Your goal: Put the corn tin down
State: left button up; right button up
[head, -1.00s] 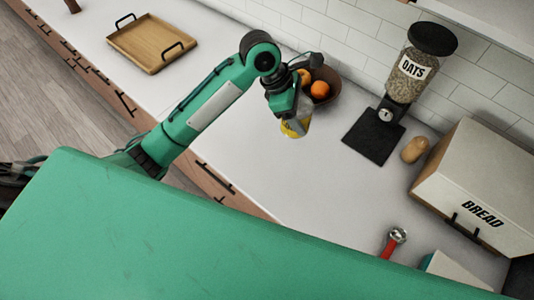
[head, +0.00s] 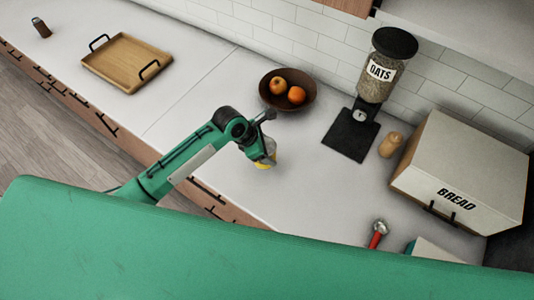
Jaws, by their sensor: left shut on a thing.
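My left gripper (head: 262,150) is in the middle of the head view, over the white counter (head: 310,175) near its front edge. It is shut on the corn tin (head: 266,164), a small yellow and silvery can. The gripper and arm hide the upper part of the tin. I cannot tell whether the tin's base touches the counter. My right gripper is not in view.
A bowl of fruit (head: 309,99) stands behind the gripper. To the right are an oats dispenser (head: 377,70) with a dark base, a bread box (head: 455,180) and a red-handled utensil (head: 376,237). A wooden tray (head: 125,70) lies far left. The counter around the tin is clear.

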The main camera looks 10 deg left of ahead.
pick_arm(q)
jog(key=shift+f+p, duration=0.45)
jog(key=shift+f, duration=1.7)
jog(key=shift+f, duration=0.1)
jog(key=o, duration=1.2)
jog(key=shift+o, duration=0.2)
